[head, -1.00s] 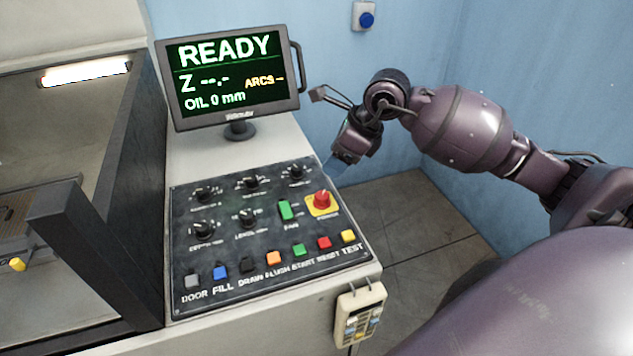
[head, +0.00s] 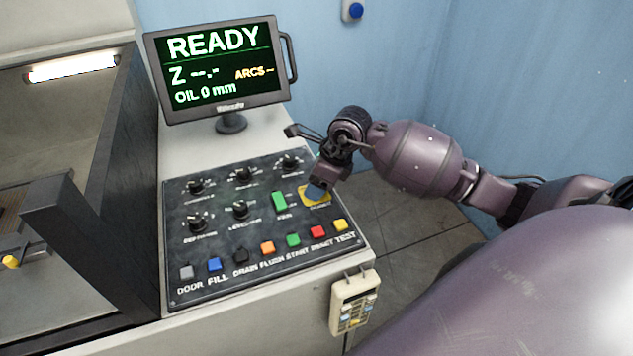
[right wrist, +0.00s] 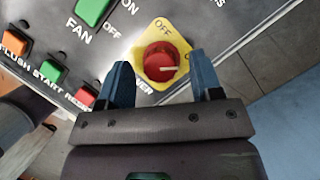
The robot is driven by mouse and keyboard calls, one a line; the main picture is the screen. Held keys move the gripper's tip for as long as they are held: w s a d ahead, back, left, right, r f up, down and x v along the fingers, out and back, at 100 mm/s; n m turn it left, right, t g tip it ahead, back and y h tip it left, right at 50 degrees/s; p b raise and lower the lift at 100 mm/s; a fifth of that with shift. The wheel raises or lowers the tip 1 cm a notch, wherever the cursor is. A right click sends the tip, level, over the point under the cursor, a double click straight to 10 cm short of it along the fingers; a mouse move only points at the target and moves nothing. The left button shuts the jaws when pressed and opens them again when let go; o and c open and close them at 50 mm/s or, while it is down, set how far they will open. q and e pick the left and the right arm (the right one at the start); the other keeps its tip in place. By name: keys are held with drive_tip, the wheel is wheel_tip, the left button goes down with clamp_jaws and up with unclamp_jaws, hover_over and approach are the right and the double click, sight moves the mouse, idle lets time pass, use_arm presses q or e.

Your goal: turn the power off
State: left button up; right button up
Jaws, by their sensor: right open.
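The power knob (right wrist: 164,62) is a red round knob on a yellow plate (right wrist: 146,44) marked OFF, with a pale line pointing right. In the head view its yellow plate (head: 323,199) shows at the panel's right side, and my right gripper hides the knob. My right gripper (right wrist: 163,76) is open, with blue fingers on either side of the knob in the wrist view. I cannot tell whether they touch it. In the head view the right gripper (head: 316,191) is over the plate. The screen (head: 221,68) reads READY. My left gripper is not in view.
The black panel (head: 215,290) carries several dials and a row of coloured buttons. The green fan switch (head: 279,202) is just left of the power plate. A small handset (head: 353,300) hangs on the bench front. A dark-framed tank (head: 90,250) stands at left.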

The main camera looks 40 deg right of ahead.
drive_tip(key=shift+w+a+f, duration=0.1)
drive_tip(key=shift+f, duration=0.15)
drive_tip(key=shift+c, duration=0.3)
